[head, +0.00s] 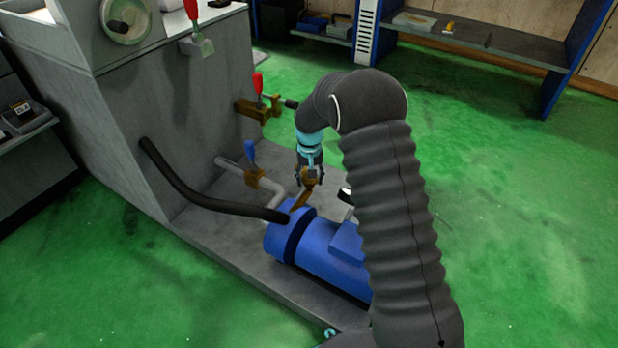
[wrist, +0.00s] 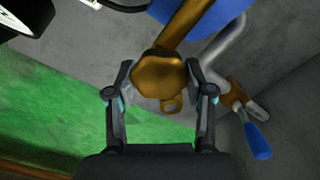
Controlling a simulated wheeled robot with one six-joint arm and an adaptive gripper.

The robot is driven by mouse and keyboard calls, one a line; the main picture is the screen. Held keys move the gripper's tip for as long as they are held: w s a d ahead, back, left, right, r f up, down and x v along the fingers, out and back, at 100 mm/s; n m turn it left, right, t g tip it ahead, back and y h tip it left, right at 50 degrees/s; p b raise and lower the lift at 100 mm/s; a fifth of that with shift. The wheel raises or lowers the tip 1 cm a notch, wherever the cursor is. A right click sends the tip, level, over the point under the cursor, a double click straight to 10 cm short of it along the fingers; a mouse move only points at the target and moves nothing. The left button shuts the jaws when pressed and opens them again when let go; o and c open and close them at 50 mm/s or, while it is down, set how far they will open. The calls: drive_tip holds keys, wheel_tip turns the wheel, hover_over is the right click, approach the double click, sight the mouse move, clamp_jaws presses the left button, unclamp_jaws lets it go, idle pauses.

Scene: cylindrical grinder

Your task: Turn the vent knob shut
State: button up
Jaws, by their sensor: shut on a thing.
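The vent knob (wrist: 160,76) is a brass, many-sided knob at the end of a brass pipe (wrist: 192,22) in the wrist view. My gripper (wrist: 160,84) has one finger on each side of the knob and is shut on it. In the head view, my gripper (head: 310,178) points down over the brass pipe (head: 301,198) by the blue pump motor (head: 320,255). The knob is mostly hidden there by my fingers.
A blue-handled valve (head: 251,158) sits on a grey pipe left of my gripper, and also shows in the wrist view (wrist: 255,138). A red-handled valve (head: 258,95) juts from the machine's grey side (head: 200,110). A black hose (head: 190,190) runs to the pump.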

drive_tip(key=shift+w+r, duration=0.1)
drive_tip(key=shift+w, duration=0.05)
drive_tip(key=o, duration=1.2)
drive_tip(key=shift+c, duration=0.2)
wheel_tip(320, 180, up, 12)
